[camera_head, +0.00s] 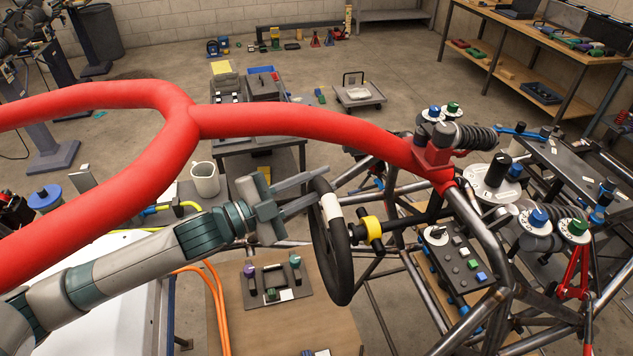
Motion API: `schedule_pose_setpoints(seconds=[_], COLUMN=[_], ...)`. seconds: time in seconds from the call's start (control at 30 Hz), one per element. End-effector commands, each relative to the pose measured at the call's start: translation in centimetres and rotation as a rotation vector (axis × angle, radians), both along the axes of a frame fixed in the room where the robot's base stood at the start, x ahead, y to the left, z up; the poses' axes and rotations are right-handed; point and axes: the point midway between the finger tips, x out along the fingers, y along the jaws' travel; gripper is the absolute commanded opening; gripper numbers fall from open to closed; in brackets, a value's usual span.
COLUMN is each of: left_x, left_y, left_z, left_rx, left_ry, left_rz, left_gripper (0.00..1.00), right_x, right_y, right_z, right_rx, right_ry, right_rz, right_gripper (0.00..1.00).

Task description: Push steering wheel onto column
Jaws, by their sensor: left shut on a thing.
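The steering wheel (345,274) is a black ring with a white band at its top, seen nearly edge-on. My left gripper (322,193) reaches in from the left and is shut on its upper rim near the white band. A yellow collar (373,228) sits just right of the wheel. The dark steering column (412,221) runs from there to the right into the tube chassis (478,232). I cannot tell how far the wheel sits on the column. My right gripper does not show.
A thick red tube (285,121) crosses the foreground above my left arm. A panel with coloured buttons (452,262) stands right of the wheel. A board with knobs (272,280) lies below left, near orange cables (217,305). A cart (262,130) stands behind.

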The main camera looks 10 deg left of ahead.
Motion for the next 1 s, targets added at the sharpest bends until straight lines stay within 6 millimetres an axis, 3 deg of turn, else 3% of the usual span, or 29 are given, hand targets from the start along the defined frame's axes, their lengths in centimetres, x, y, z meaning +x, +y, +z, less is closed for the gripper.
schedule_pose_setpoints(seconds=[1.0], left_x=[0.29], left_y=[-0.74], left_z=[0.19], left_rx=[-0.003], left_ry=[-0.001], left_rz=[-0.001], left_gripper=[0.0], right_x=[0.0], right_y=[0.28], right_z=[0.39], right_rx=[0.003], right_ry=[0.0], right_rz=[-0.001], right_gripper=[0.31])
